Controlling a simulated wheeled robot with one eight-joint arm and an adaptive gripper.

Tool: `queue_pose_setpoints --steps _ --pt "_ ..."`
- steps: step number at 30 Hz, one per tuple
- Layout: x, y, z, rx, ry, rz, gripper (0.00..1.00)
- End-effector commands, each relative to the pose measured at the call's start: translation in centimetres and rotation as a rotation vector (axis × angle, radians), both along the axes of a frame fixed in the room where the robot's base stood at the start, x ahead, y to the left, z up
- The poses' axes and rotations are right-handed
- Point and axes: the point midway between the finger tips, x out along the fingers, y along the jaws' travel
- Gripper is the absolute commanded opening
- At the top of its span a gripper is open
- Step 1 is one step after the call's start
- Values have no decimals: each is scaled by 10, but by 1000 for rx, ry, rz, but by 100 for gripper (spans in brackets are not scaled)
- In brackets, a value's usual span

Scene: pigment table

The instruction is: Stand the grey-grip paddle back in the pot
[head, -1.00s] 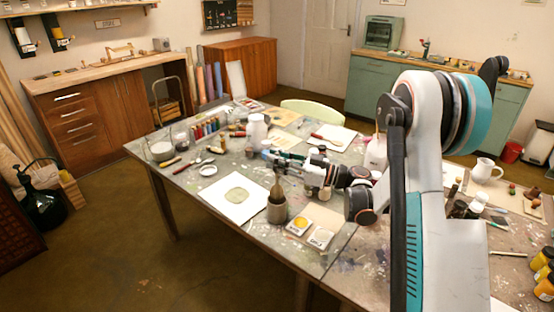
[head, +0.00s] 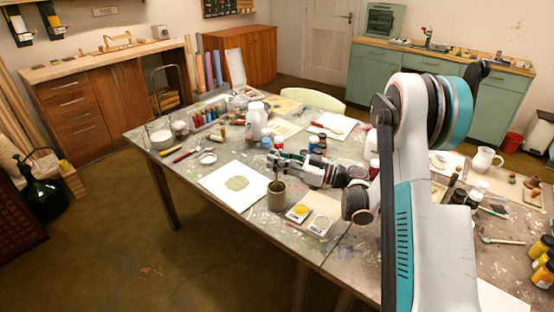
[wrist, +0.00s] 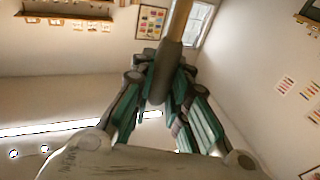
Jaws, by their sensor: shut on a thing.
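The pot (head: 277,197), a grey-brown cylinder, stands on the table near its front edge, right of a white sheet. My gripper (head: 277,160) is above the pot, reaching in from the right. In the wrist view, which is upside down, my gripper (wrist: 160,95) is shut on the grey grip of the paddle (wrist: 165,72). The paddle's pale shaft runs out past the fingers at the top of that view. In the head view the thin paddle (head: 277,174) hangs upright below the fingers. Its lower end is hidden by the pot wall and looks to be inside.
The white sheet (head: 222,196) with a green patch lies left of the pot. Small pigment trays (head: 298,212) lie right of it. A white bottle (head: 257,120) and several small jars stand behind my gripper. The table's front edge is close to the pot.

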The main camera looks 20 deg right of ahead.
Motion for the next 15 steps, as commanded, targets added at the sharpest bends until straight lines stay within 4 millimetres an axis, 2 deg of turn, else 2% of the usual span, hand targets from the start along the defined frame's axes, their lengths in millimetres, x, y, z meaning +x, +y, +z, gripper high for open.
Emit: queue_pose_setpoints --steps 3,4,6,15 --pt "0 0 0 0 0 0 1" --pt "0 0 0 0 0 0 22" --pt "0 0 0 0 0 0 38" --pt "0 0 0 0 0 0 39"
